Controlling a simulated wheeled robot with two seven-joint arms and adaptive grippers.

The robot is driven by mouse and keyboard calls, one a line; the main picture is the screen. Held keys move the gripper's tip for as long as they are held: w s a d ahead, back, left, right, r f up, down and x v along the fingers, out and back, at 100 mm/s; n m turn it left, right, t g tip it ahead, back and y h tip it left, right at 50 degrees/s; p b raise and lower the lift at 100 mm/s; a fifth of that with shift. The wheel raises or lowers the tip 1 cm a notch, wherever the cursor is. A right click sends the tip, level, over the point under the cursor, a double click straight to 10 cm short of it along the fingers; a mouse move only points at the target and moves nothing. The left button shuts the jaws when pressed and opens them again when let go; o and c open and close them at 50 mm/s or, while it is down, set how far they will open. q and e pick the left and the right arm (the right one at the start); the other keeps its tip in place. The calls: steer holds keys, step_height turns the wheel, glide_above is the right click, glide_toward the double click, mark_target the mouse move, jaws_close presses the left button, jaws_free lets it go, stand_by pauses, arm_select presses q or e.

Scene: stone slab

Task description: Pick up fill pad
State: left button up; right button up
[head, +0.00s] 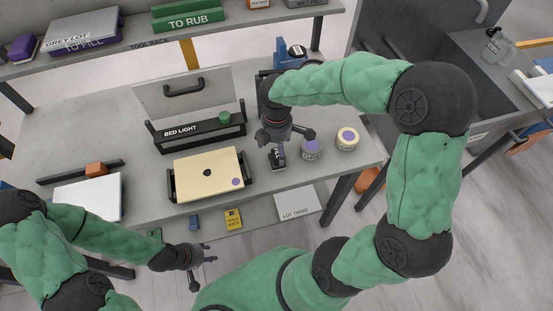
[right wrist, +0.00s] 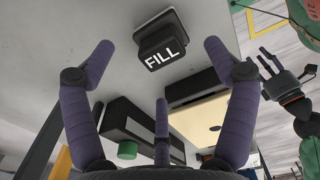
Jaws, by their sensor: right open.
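The fill pad (right wrist: 162,42) is a black block lettered FILL in white, with a wider dark part behind it. In the head view the fill pad (head: 278,158) stands on the stone bench just right of the bed light panel, partly hidden under my right gripper. My right gripper (head: 285,134) is open and empty above it. In the right wrist view its purple fingers (right wrist: 158,62) are spread on either side of the pad, apart from it. My left gripper (head: 203,262) is open and empty, low in front of the bench.
A cream slab (head: 208,171) in a black holder and the bed light panel (head: 197,129) are to the left. Two round tubs (head: 346,139) (head: 312,147) stand close on the right. A blue device (head: 290,54) is behind. A tool rack (head: 150,45) runs along the back.

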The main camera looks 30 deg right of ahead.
mark_target(277, 153)
steer(key=shift+s+f+b, duration=0.1)
steer(key=shift+f+b, duration=1.05)
steer(key=shift+f, duration=1.55)
steer(key=c, duration=1.4)
